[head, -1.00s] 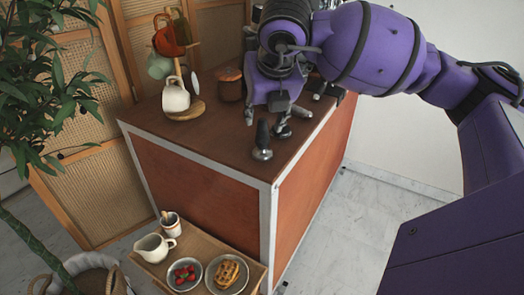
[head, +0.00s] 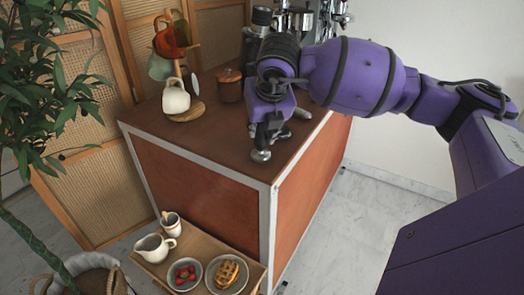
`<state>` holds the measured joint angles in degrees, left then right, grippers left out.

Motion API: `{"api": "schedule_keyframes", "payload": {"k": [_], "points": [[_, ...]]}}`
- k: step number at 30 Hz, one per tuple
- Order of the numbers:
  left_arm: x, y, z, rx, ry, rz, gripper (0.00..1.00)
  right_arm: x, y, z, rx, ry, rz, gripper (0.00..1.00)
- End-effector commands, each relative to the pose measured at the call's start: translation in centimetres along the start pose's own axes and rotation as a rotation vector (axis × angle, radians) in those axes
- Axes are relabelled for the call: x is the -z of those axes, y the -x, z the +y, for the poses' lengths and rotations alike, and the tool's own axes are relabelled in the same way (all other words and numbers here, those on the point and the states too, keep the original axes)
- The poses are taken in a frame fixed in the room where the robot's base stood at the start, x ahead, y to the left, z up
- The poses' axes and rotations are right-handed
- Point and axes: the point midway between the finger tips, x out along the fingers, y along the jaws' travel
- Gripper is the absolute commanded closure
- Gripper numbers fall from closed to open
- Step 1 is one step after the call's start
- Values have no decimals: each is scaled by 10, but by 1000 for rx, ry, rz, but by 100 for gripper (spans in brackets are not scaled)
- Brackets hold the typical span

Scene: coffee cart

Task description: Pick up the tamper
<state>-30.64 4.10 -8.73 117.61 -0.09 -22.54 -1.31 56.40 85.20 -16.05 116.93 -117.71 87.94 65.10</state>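The tamper (head: 261,155) stands upright on the brown cart top (head: 215,145), close to the cart's front corner. Its round metal base shows; its dark handle is mostly hidden by my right gripper (head: 263,131). The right gripper points down over the tamper, with its fingers at the handle. Whether the fingers are closed on the handle or only around it, I cannot tell. My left gripper is not in view.
Behind the gripper are a dark grinder (head: 262,18) and a metal espresso machine (head: 325,15). A wooden-lidded jar (head: 230,86) and a mug tree with a white mug (head: 176,97) stand to the left. A lower wooden tray (head: 205,246) holds dishes.

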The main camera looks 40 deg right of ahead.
Motion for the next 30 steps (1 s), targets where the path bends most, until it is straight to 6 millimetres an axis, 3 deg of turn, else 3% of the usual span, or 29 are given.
{"api": "schedule_keyframes", "payload": {"k": [3, 17, 23, 30], "points": [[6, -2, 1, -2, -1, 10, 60, 0, 0, 0, 0, 0, 0, 100], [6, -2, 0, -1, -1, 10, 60, -7, 10, 0, 0, 0, -4, 100], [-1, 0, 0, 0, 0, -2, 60, -15, 39, -2, 0, 2, -6, 100], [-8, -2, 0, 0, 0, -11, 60, -3, 106, -11, 5, 2, -7, 100]]}}
